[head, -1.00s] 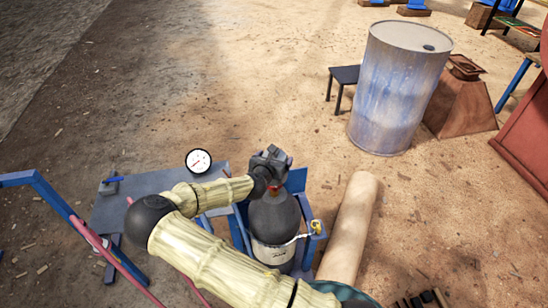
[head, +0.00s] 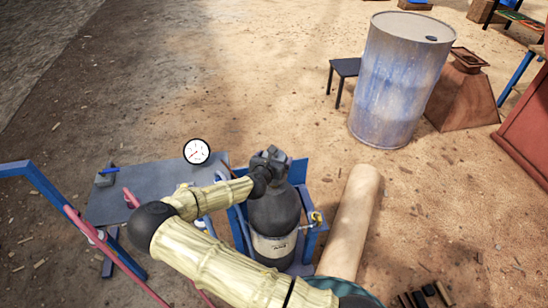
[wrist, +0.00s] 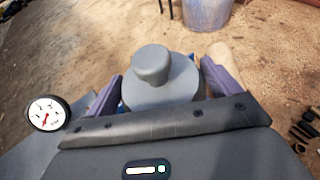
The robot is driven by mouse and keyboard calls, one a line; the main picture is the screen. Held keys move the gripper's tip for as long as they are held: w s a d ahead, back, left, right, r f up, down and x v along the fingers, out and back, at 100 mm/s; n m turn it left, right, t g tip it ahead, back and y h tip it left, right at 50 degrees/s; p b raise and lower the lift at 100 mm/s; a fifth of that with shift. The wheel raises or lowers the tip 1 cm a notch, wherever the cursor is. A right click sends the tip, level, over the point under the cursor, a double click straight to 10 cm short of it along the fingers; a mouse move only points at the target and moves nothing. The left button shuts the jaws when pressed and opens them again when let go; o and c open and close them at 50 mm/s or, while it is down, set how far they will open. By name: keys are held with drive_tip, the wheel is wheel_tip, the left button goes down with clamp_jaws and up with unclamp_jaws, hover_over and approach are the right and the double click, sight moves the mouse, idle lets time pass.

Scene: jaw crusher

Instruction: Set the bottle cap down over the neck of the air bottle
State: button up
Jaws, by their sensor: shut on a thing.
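The bottle cap (wrist: 163,92) is a grey round piece with a rounded knob on top. My gripper (wrist: 160,76) is shut on it, one finger at each side, in the wrist view. In the head view the cap (head: 271,151) shows small between the fingers of my gripper (head: 270,159). The air bottle (head: 274,212) is dark grey with a pale label and stands upright in a blue rack. The cap is directly above the bottle's top, close to or touching it. My gripper hides the neck, so I cannot tell how far the cap covers it.
The blue rack (head: 311,243) surrounds the bottle, with a small yellow fitting (head: 317,218) at its right. A round gauge (head: 197,152) stands at the left by a grey plate (head: 135,200). A tan roll (head: 352,222) lies to the right. A drum (head: 401,80) stands farther back.

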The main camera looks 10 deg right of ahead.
drive_tip(key=shift+f+b, duration=1.55)
drive_tip(key=shift+f, duration=0.9)
drive_tip(key=o, duration=1)
drive_tip(key=shift+c, duration=0.2)
drive_tip(key=v, duration=1.7)
drive_tip(key=shift+s, duration=0.15)
drive_tip(key=shift+r, duration=0.15)
